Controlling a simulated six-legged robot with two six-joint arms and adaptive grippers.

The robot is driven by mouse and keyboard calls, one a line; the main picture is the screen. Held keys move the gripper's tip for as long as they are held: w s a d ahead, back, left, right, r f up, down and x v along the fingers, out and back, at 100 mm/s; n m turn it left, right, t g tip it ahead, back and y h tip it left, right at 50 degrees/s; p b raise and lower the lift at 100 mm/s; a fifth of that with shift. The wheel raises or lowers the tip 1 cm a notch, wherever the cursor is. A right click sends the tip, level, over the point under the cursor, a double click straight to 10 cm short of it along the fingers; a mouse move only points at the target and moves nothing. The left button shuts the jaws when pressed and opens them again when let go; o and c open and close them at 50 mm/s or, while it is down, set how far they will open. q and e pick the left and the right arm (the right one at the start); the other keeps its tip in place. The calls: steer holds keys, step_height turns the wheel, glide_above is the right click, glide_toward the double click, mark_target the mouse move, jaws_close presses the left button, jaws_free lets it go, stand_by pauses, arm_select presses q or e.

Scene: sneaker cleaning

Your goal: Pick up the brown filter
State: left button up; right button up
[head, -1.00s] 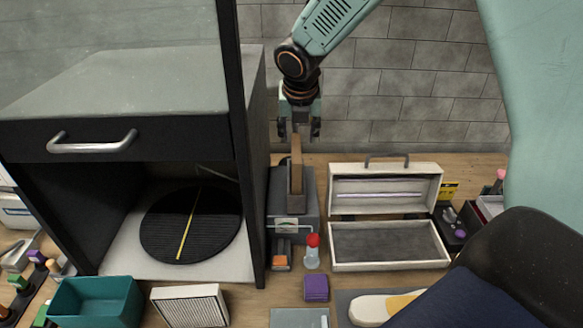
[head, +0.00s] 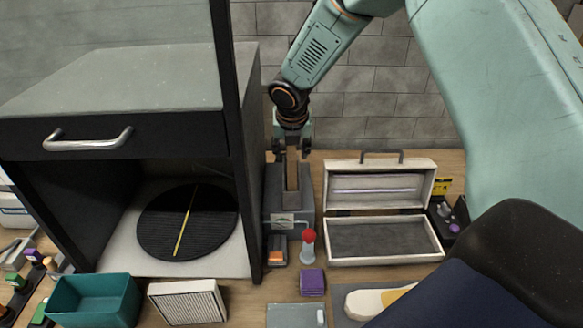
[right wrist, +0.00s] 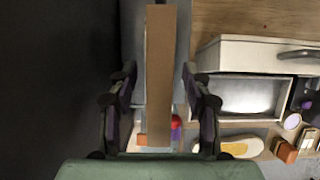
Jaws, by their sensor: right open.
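The brown filter (head: 292,172) stands upright in a dark grey device (head: 303,203) to the right of the black cabinet. My right gripper (head: 291,152) is just above it, pointing down, with its fingers to either side of the filter's top. In the right wrist view the brown filter (right wrist: 159,75) runs lengthwise between the two open fingers (right wrist: 158,85), with a gap on each side. My left gripper is not in view.
The black cabinet (head: 120,135) rises close on the left. An open white case (head: 387,262) lies to the right. A red-capped bottle (head: 308,247), a purple block (head: 312,283), a white filter (head: 188,303) and a teal bin (head: 95,300) stand in front.

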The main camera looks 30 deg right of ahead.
steer(key=shift+d, duration=0.1)
steer(key=shift+w+f, duration=0.15)
steer(key=shift+f, duration=0.15)
steer(key=shift+c, duration=0.2)
steer(key=c, duration=0.6)
jaws_close()
